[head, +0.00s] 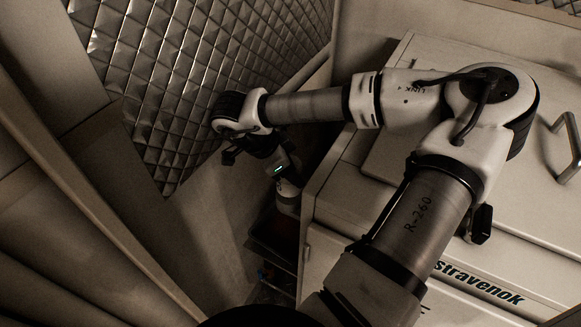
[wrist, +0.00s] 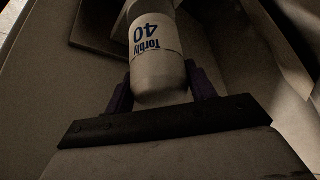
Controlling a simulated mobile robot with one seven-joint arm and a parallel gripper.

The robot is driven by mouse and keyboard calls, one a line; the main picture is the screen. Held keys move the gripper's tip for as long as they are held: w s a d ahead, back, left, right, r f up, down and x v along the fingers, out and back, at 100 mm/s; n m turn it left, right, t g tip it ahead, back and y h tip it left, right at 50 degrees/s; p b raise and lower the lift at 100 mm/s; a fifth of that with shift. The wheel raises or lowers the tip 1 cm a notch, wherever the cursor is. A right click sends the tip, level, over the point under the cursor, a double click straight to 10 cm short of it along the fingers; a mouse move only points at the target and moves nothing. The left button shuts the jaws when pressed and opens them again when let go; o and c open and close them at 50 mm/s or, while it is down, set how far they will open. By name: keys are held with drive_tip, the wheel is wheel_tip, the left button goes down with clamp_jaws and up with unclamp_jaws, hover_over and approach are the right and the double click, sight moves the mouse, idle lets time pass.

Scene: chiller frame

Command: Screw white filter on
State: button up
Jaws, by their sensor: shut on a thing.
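The white filter (wrist: 158,75) is a pale cylinder with a rounded near end and blue lettering "Torbly 40", upside down in the wrist view. My gripper (wrist: 160,84) is shut on it, with a dark purple finger on each side near the rounded end. The filter's far end runs to the top edge of the picture, so I cannot tell whether it touches a mount. In the head view my arm reaches down into the gap left of the white cabinet.
A white cabinet (head: 325,218) stands close on the right of the gap. A quilted metallic wall panel (head: 190,70) and a plain pale wall (head: 205,225) bound the left. A dark brown tray-like surface (head: 272,235) lies low in the gap. Room there is narrow.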

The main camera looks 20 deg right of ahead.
drive_tip(key=shift+f+b, duration=1.1)
drive_tip(key=shift+b, duration=0.05)
drive_tip(key=o, duration=1.2)
wheel_tip(320, 180, up, 20)
drive_tip(key=p, duration=1.1)
drive_tip(key=shift+p, duration=0.35)
